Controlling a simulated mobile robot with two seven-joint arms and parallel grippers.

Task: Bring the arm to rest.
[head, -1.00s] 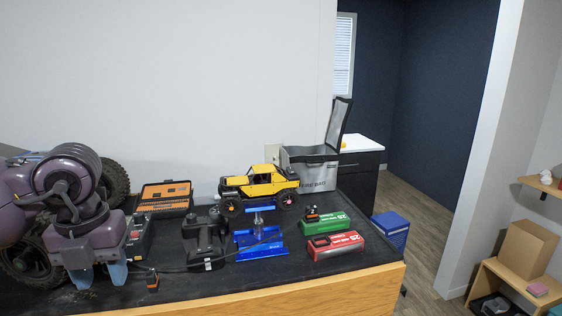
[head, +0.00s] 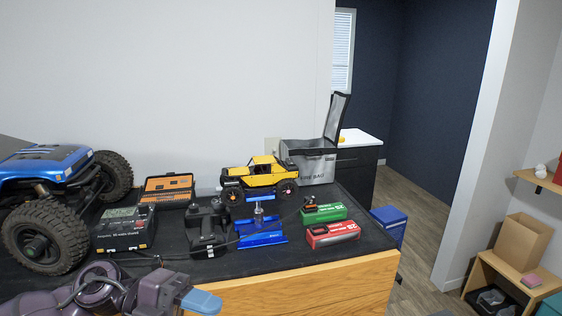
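My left arm lies low at the bottom left of the head view. Its gripper (head: 203,302) has a blue fingertip pointing right, near the front edge of the workbench (head: 300,292). Only one finger shows clearly, so its opening cannot be judged. I see nothing held in it. My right gripper is not in view.
A large blue crawler (head: 45,170) stands at the left, beside a charger (head: 125,228). Green (head: 324,212) and red (head: 333,234) packs lie right, before an open grey bag (head: 312,165).

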